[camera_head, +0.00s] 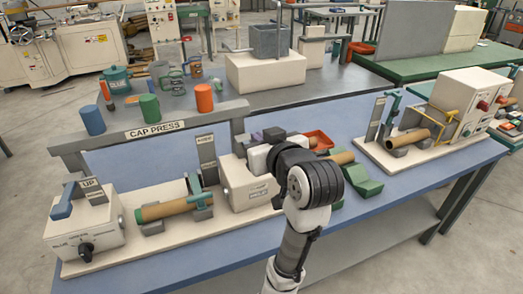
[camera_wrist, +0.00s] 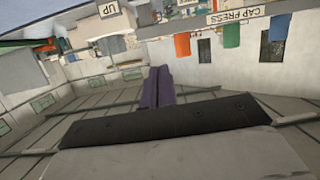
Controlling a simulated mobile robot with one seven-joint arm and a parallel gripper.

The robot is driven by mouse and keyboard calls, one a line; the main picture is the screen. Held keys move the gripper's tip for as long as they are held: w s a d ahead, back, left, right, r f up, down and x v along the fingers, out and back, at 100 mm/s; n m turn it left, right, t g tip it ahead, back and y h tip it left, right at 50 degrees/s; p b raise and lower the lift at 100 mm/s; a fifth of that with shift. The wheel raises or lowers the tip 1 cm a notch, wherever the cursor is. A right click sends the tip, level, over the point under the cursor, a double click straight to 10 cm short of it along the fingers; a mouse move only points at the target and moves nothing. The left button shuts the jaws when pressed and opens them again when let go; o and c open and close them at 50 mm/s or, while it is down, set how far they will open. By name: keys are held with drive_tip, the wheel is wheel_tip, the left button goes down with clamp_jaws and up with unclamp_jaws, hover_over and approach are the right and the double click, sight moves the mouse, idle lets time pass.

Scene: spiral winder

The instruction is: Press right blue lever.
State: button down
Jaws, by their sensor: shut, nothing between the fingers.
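A blue lever (camera_head: 63,202) stands on the white control box (camera_head: 85,235) at the left end of the bench, beside an UP label. Farther right, a blue-green upright lever (camera_head: 393,103) stands at the right station; I cannot tell whether it is the task's right blue lever. My gripper's purple fingers (camera_head: 268,135) show above the middle of the bench, partly hidden by my wrist and arm. In the wrist view the two fingers (camera_wrist: 159,72) are together, with nothing between them. They are apart from both levers.
A blue-green clamp (camera_head: 194,187) sits around a brown tube (camera_head: 165,208) on the left station. A CAP PRESS sign (camera_head: 155,130) and coloured cups stand behind. A white machine box (camera_head: 248,185) and green block (camera_head: 362,183) flank my arm. A brown roll (camera_head: 408,138) lies right.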

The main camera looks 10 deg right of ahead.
drive_tip(key=shift+m+g+h, duration=0.3)
drive_tip(key=shift+g+h, duration=0.1)
drive_tip(key=shift+g, duration=0.2)
drive_tip(key=d, duration=0.1)
drive_tip(key=s+d+f, duration=0.2)
drive_tip(key=shift+d, duration=0.2)
drive_tip(key=shift+w, duration=0.1)
drive_tip(key=p+x, duration=0.3)
drive_tip(key=x, duration=0.6)
drive_tip(key=shift+w+a, duration=0.25)
drive_tip(key=shift+w, duration=0.1)
wheel_tip(320, 180, down, 2)
drive_tip(key=shift+f, duration=0.1)
drive_tip(key=shift+s+f+p, duration=0.15)
drive_tip(key=shift+f+p, duration=0.2)
drive_tip(key=shift+f, duration=0.65)
drive_tip(key=shift+d, duration=0.1)
